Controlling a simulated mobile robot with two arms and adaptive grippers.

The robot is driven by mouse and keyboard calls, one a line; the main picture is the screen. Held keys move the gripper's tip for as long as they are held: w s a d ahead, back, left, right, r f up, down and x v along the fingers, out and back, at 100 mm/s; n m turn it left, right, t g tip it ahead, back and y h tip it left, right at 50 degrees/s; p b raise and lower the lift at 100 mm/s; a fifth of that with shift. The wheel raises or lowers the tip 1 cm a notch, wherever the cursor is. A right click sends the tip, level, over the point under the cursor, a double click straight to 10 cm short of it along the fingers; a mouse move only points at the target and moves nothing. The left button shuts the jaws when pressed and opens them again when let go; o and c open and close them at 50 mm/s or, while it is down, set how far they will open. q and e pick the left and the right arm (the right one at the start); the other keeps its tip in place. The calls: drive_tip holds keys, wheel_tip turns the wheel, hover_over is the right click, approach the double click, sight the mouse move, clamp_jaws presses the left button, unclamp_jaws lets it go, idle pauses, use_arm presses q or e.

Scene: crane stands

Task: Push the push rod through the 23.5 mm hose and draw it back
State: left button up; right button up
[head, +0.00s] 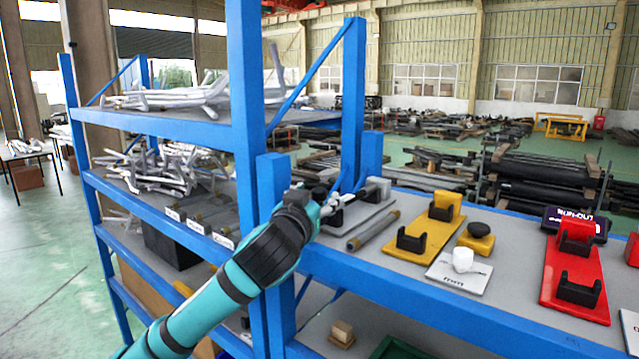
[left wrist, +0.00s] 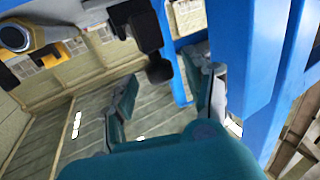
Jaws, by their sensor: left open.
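My left gripper (head: 333,197) is at the blue shelf, by the left end of the grey stand (head: 352,214) with its dark holder. In the left wrist view my left gripper (left wrist: 163,70) is open, its fingers apart, and a black holder (left wrist: 146,30) shows beyond the tips. It appears empty. A grey tube with brownish ends (head: 373,231) lies on the shelf at the stand's near side, apart from the gripper. I cannot tell whether it is the hose or the push rod, and no size label on it is readable. My right gripper is not in view.
To the right are a yellow stand (head: 425,229) with black cradles, a black-and-yellow knob (head: 476,237), a white plate (head: 462,281) with a white piece, and a red stand (head: 575,276). Blue posts (head: 353,100) rise close to my left gripper.

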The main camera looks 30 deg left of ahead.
use_arm(q)
drive_tip(key=shift+p+x, duration=0.35)
drive_tip(key=shift+x, duration=1.05)
